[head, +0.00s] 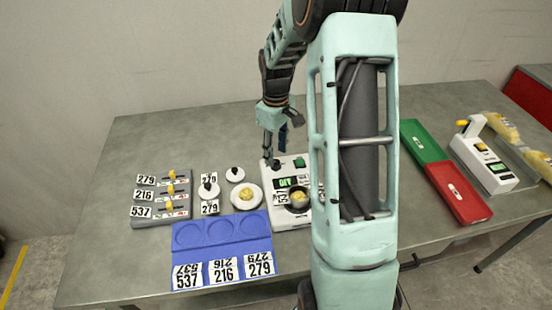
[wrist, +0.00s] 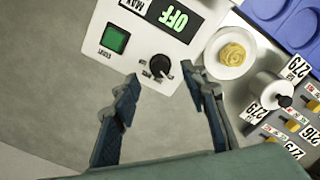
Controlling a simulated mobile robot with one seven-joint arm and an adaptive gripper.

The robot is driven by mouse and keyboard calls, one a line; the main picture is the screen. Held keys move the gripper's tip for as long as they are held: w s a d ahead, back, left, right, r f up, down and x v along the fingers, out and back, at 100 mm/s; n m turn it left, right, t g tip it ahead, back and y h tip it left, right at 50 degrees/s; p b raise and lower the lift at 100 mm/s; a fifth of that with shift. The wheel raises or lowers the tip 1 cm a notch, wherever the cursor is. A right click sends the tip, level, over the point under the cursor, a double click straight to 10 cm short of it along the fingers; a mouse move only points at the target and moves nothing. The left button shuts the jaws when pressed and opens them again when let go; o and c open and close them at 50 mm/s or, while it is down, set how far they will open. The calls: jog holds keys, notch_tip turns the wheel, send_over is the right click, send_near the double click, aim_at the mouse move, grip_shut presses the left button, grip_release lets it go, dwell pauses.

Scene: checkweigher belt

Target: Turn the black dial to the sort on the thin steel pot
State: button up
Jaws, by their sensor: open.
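Small print around the dial is too small to read. My gripper (wrist: 160,79) is open and empty, its fingertips on either side of the dial's near edge; I cannot tell whether they touch it. In the head view my gripper (head: 271,158) points down at the panel's back left corner. A thin steel pot (head: 299,198) with yellow contents sits on the machine (head: 288,221), partly beside my arm.
A blue tray (head: 218,236) with round recesses and number cards lies in front. White lidded pots (head: 208,190) and a white dish (head: 236,201) stand left of the machine. Further left is a slider block (head: 150,221). Green (head: 420,140) and red (head: 460,190) trays lie right.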

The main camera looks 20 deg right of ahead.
aim_at(276, 162)
jog(key=shift+f, duration=1.8)
grip_shut()
jog(key=shift+m, duration=0.4)
jog(key=m+b, duration=0.1)
jog(key=m, duration=0.2)
jog(key=shift+m, duration=0.3)
jog(key=shift+m+b, duration=0.7)
jog(key=shift+m, duration=1.5)
